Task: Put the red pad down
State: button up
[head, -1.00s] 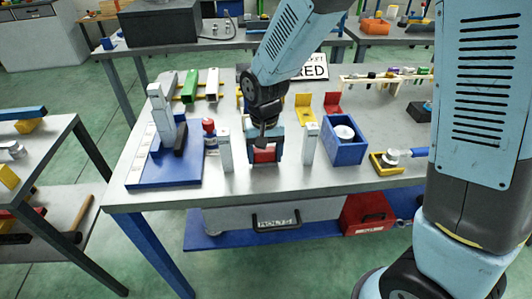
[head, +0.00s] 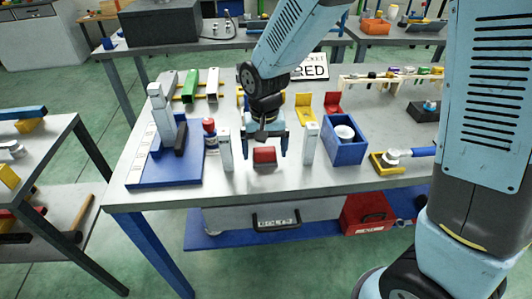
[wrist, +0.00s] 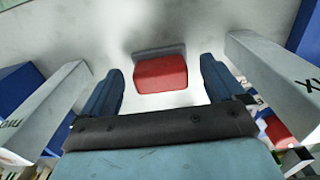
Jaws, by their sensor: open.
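The red pad (head: 264,155) rests on the table top (head: 300,181), on or against a dark grey backing. It lies between two upright light grey posts, the left post (head: 225,149) and the right post (head: 310,143). In the wrist view the red pad (wrist: 160,73) sits just beyond the blue fingertips. My gripper (head: 264,140) is open and empty above the pad, with its fingers (wrist: 162,75) spread to either side and apart from it.
A red and blue bottle (head: 210,134) and a blue base with a grey column (head: 165,170) stand to the left. A blue box (head: 346,152) holding a white round thing is to the right. The front strip of the table is clear.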

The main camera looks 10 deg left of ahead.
aim_at(265, 151)
notch_tip(265, 151, up, 10)
jog(key=shift+r, duration=0.25)
jog(key=s+d+r+m+t, duration=0.15)
jog(key=d+r, duration=0.45)
jog(key=d, duration=0.6)
jog(key=s+d+r+m+t, duration=0.1)
jog(key=s+d+r+t, duration=0.35)
jog(key=d, duration=0.75)
jog(key=s+d+r, duration=0.2)
jog(key=s+d, duration=0.2)
jog(key=d, duration=0.2)
jog(key=shift+d+r, duration=0.3)
jog(key=shift+d, duration=0.1)
jog(key=shift+s, duration=0.1)
jog(key=shift+c, duration=0.4)
